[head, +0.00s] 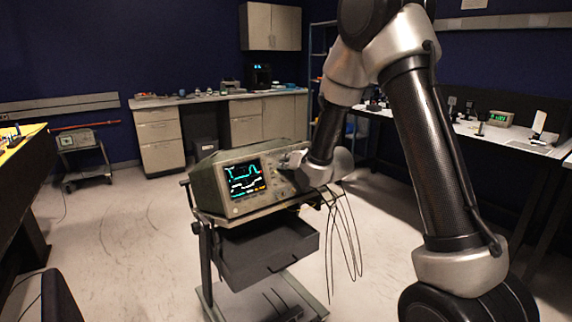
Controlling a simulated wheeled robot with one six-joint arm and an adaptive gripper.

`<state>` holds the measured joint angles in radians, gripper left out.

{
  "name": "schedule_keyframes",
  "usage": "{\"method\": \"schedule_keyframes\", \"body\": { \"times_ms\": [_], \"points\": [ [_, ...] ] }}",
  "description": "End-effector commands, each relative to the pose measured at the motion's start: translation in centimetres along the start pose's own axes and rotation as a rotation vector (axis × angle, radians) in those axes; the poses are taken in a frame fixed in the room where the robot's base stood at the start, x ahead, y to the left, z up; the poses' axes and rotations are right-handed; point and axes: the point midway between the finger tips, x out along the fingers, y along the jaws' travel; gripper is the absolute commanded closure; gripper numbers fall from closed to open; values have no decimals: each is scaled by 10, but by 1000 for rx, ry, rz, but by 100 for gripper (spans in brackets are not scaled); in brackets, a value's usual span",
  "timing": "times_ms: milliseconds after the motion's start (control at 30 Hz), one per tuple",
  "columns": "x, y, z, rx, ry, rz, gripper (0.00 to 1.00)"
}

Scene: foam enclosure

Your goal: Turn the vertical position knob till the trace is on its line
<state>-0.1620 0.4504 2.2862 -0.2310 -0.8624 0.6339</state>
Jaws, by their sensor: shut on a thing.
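The oscilloscope (227,186) stands on a cart, its front panel facing me at an angle. Its lit screen (245,178) shows a cyan stepped trace above a whitish one, with small coloured marks along the bottom. The line for the trace is too small to make out. My gripper (292,160) is at the right part of the front panel, shut on a knob there. My wrist hides most of the fingers, the knob and the controls around it, so I cannot tell which knob it is.
The cart (207,250) has an open dark drawer (268,248) below the oscilloscope. Thin cables (345,235) hang at its right. Benches stand at the left, back and right (480,135). A small wheeled cart (85,158) stands at the back left. The floor left of the oscilloscope is clear.

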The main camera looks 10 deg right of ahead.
Motion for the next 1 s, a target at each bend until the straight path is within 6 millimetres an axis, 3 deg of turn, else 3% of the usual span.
{"method": "schedule_keyframes", "body": {
  "times_ms": [1000],
  "points": [
    [0,4,-2,-922,-24,-100,100]
  ]
}}
